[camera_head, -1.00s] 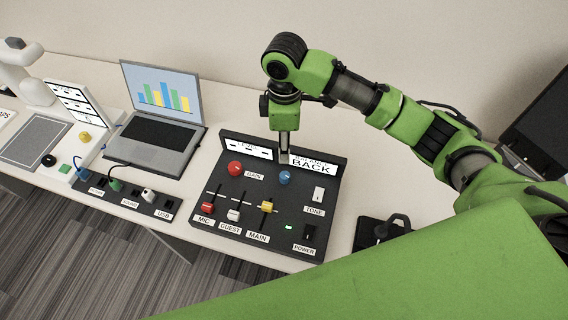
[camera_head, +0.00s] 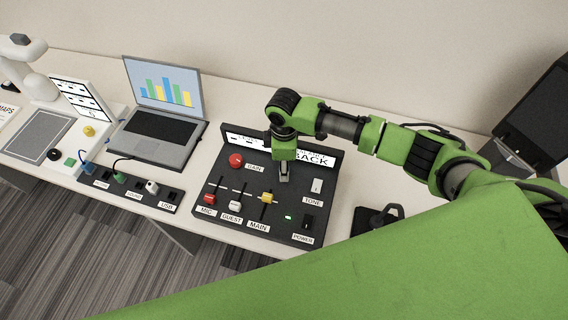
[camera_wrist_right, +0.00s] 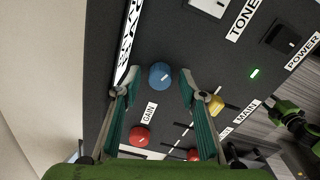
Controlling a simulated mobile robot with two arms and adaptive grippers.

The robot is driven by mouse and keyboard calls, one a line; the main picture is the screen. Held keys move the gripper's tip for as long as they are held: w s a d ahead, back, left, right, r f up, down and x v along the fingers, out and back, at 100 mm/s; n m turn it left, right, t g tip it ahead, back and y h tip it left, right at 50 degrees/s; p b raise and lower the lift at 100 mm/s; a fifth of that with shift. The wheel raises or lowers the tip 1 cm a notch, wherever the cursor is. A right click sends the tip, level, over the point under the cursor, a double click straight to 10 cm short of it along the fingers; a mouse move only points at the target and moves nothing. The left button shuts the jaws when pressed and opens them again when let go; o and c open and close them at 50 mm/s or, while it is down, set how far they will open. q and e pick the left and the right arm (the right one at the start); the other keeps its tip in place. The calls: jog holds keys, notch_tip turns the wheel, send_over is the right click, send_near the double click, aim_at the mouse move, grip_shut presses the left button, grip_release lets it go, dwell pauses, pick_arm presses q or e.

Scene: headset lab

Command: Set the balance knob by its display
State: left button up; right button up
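The black mixing panel (camera_head: 213,172) lies on the table with a raised back strip. Its balance display (camera_head: 322,160) reads "BACK", with the line above and its left part hidden by my arm. The blue knob (camera_wrist_right: 160,75) with a white pointer mark shows in the right wrist view, beside the display (camera_wrist_right: 127,48); in the head view my gripper hides it. My right gripper (camera_head: 284,179) points down over the knob's place. In the right wrist view its two fingertips (camera_wrist_right: 158,88) are apart, one on each side of the knob; contact cannot be told.
A red gain knob (camera_head: 236,160), white tone switch (camera_head: 317,186), red, white and yellow sliders (camera_head: 267,198) and a power switch (camera_head: 307,222) surround it. A laptop (camera_head: 160,128) stands left, a black device (camera_head: 377,218) right. Bare table lies behind the panel.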

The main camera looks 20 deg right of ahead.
jog(key=shift+f, duration=0.1)
grip_shut()
jog(key=shift+s+n+p, duration=0.1)
jog(key=shift+n+p, duration=0.6)
jog(key=shift+n, duration=0.3)
pick_arm(q)
jog(key=shift+s+d+r, duration=0.1)
jog(key=shift+s+r, duration=0.6)
jog(key=shift+r, duration=0.2)
pick_arm(e)
jog(key=shift+n, duration=0.9)
grip_release()
